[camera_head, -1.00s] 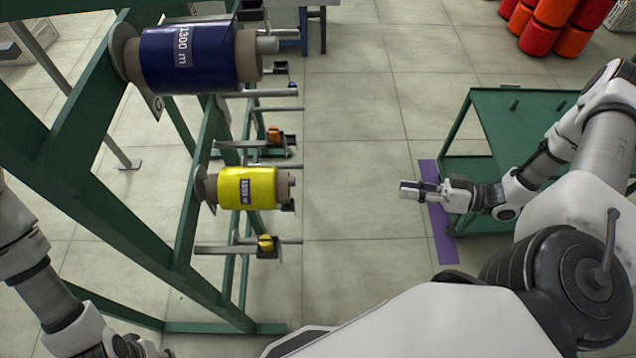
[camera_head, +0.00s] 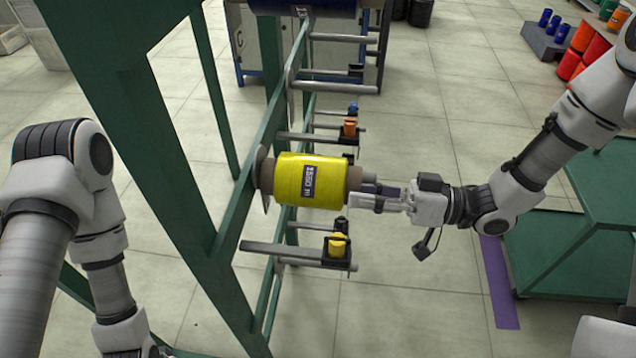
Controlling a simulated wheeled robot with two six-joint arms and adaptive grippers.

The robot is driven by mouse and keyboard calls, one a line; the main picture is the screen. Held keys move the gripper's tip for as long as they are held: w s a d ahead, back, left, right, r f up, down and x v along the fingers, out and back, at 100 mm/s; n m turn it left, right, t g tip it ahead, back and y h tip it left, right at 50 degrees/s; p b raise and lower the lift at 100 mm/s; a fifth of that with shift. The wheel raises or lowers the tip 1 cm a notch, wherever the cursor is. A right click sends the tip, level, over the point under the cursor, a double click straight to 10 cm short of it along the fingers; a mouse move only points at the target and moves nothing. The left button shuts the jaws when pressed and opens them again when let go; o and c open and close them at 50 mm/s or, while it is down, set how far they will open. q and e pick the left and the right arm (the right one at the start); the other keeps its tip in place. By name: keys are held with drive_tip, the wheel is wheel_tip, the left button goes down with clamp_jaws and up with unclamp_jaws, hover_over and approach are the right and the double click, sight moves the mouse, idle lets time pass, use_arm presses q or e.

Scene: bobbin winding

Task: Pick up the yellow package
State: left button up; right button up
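The yellow package (camera_head: 308,181) is a yellow-wrapped spool with a "1500 m" label and a brown core showing at its right end. It sits sideways on a peg of the green rack (camera_head: 228,228). My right gripper (camera_head: 360,196) is at the right end of the package, by the core and peg tip. Its fingers look parted, with no package between them; whether they touch the core is unclear.
Empty metal pegs stick out of the rack above and below the package. Small bobbins, orange (camera_head: 349,127) and yellow (camera_head: 337,245), sit on holders near it. A green table (camera_head: 590,240) stands at the right, beside a purple floor strip (camera_head: 499,283). The floor between is clear.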

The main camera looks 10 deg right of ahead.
sight(345, 193)
drive_tip(key=x, duration=0.3)
drive_tip(key=shift+a, duration=0.15)
clamp_jaws()
